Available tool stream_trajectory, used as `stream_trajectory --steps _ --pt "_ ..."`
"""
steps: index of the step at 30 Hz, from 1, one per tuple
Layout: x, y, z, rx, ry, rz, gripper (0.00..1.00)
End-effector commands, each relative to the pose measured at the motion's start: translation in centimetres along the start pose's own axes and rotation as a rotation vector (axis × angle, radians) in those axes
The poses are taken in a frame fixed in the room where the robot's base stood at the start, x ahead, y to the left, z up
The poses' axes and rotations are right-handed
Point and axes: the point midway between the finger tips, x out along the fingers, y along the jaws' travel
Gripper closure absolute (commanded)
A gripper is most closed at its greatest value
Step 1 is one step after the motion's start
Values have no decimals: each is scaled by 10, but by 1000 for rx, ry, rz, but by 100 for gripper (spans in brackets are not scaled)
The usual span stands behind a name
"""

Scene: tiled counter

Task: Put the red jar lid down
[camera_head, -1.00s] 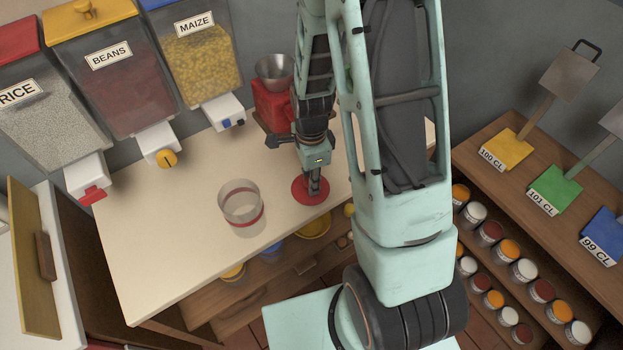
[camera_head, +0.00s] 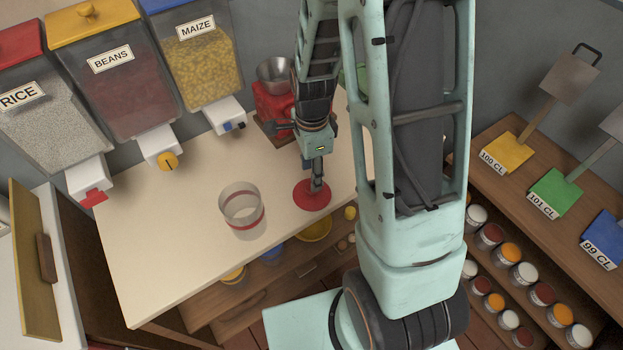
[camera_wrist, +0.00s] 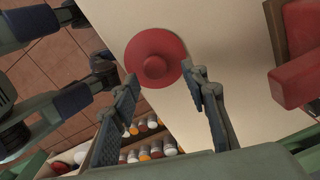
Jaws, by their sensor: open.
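The red jar lid (camera_head: 312,195) lies flat on the cream counter (camera_head: 160,240), near its front edge. It is a round disc with a knob in the middle, seen clearly in the wrist view (camera_wrist: 155,57). My gripper (camera_head: 316,188) is just above the lid in the head view. In the wrist view my gripper (camera_wrist: 168,88) has its two fingers spread apart, with the lid's knob beyond the tips and nothing between them. A clear jar with a red band (camera_head: 242,210) stands open on the counter to the left of the lid.
A red grinder or scale with a metal bowl (camera_head: 274,95) stands behind the lid. Dispensers labelled RICE, BEANS and MAIZE (camera_head: 195,60) line the wall. The counter left of the jar is clear.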

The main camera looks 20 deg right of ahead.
Motion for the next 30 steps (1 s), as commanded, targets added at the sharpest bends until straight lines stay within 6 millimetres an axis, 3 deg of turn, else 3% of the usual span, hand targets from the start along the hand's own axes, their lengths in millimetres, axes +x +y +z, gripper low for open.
stream_trajectory --steps 6,12,30 --pt "-41 -1 0 -1 0 -4 59" --pt "-64 0 0 0 0 -2 59" --pt "-71 0 0 0 0 1 59"
